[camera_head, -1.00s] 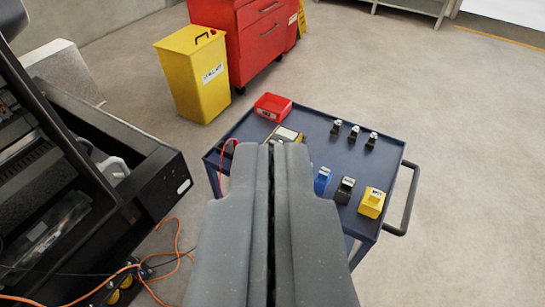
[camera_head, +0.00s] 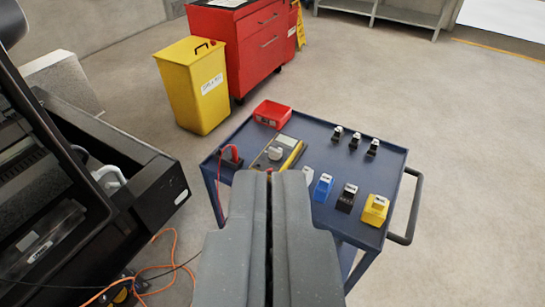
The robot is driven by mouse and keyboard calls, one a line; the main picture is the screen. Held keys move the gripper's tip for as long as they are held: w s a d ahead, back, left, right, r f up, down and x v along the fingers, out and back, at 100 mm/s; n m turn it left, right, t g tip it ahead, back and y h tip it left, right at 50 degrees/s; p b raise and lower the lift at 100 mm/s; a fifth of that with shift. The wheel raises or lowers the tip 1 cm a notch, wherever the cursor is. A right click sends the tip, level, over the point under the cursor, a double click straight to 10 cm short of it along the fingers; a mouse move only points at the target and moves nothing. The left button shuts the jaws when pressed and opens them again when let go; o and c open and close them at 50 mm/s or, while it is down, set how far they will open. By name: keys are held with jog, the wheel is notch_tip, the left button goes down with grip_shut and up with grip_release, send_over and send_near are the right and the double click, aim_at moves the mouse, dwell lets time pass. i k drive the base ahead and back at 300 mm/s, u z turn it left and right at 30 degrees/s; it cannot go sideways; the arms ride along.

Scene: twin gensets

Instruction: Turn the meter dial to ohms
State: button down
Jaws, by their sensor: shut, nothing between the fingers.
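The meter (camera_head: 284,143) lies on the blue cart, a flat yellow-edged unit with a pale round dial (camera_head: 275,154) on its face. The dial's markings are too small to read. A red plug and lead (camera_head: 233,153) show at its left. My gripper (camera_head: 269,176) is shut and empty, its two grey fingers together. In the picture its tips lie just below the dial and cover the near part of the meter. I cannot tell how far above the cart they are.
The blue cart (camera_head: 330,165) also holds a red box (camera_head: 272,114), a blue block (camera_head: 323,187), a black block (camera_head: 346,197), a yellow block (camera_head: 375,209) and small black items at the back. A dark open cabinet (camera_head: 150,185) stands left. Orange cable (camera_head: 165,268) lies on the floor.

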aim_at(275, 154)
jog(key=u, duration=0.2)
jog(key=k, duration=0.4)
jog(key=z, duration=0.6)
jog(key=i, duration=1.35)
jog(key=u, duration=0.6)
